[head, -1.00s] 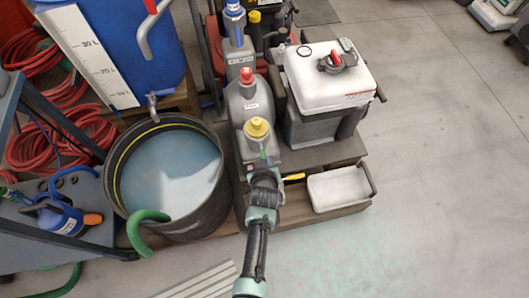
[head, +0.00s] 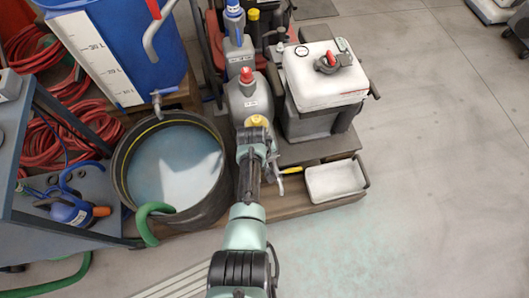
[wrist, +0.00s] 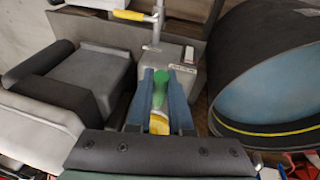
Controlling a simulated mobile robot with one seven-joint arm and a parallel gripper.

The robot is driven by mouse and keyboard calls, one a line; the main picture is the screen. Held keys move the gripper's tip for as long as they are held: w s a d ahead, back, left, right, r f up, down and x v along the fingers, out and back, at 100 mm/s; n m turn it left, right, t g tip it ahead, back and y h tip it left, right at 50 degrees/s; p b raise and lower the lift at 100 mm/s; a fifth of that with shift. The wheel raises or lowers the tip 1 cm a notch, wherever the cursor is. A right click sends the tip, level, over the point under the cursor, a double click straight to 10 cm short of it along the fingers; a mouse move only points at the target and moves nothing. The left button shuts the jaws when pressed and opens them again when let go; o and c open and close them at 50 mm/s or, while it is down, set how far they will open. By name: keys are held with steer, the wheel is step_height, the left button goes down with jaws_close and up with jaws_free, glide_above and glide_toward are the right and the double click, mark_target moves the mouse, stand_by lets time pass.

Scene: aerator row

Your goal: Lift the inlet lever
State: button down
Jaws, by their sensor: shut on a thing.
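My gripper (wrist: 161,78) is shut on a green lever (wrist: 160,88), which stands between its two blue fingers in the wrist view. A yellow cap (wrist: 158,122) shows just below the lever in that view. In the head view my gripper (head: 257,135) is over the front grey container, and its fingers and the green lever are hidden by my wrist. The yellow cap (head: 257,120) shows just beyond. A second lever with a yellow handle (wrist: 128,14) sits on a metal pipe at the front. No marking shows which one is the inlet lever.
A round black tub (head: 122,175) of bluish liquid stands close on the left. A white-lidded grey box (head: 325,75) stands on the right, with a white tray (head: 335,181) in front. Floor at the right is clear.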

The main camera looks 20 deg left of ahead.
stand_by(0.3)
steer(key=c, duration=0.8)
jaws_free()
steer(key=shift+c, duration=0.2)
steer(key=p+v, duration=0.6)
steer(key=v, duration=0.7)
steer(key=shift+p, duration=0.3)
